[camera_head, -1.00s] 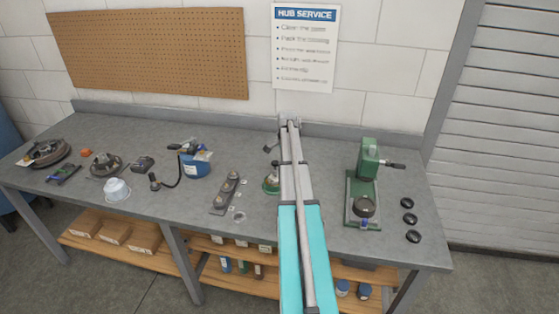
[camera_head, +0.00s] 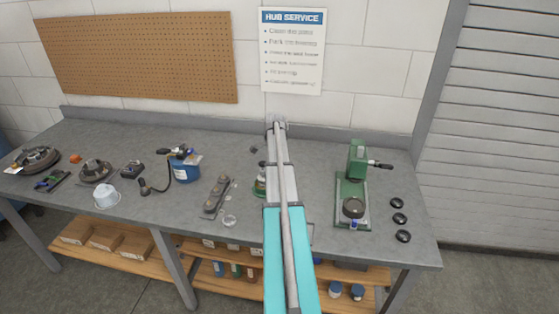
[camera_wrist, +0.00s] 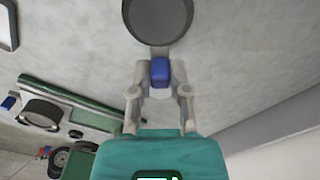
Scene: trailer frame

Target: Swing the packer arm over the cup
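The packer seems to be the green stand (camera_head: 357,160) on the right of the bench. A dark round cup (camera_head: 353,208) sits on its base, and a black-tipped lever (camera_head: 379,166) points right from its post. My gripper (camera_wrist: 159,74) is shut on a blue block (camera_wrist: 160,72). A dark round pan (camera_wrist: 158,18) on a short grey stem shows just beyond it. My arm hides the gripper in the head view.
Three black knobs (camera_head: 400,218) lie right of the stand. Left of my arm are a grey tray (camera_head: 217,195), a blue tub (camera_head: 185,167) and a white bowl (camera_head: 107,196). Another green item (camera_head: 260,185) is partly behind my arm. Bare bench lies between my arm and the stand.

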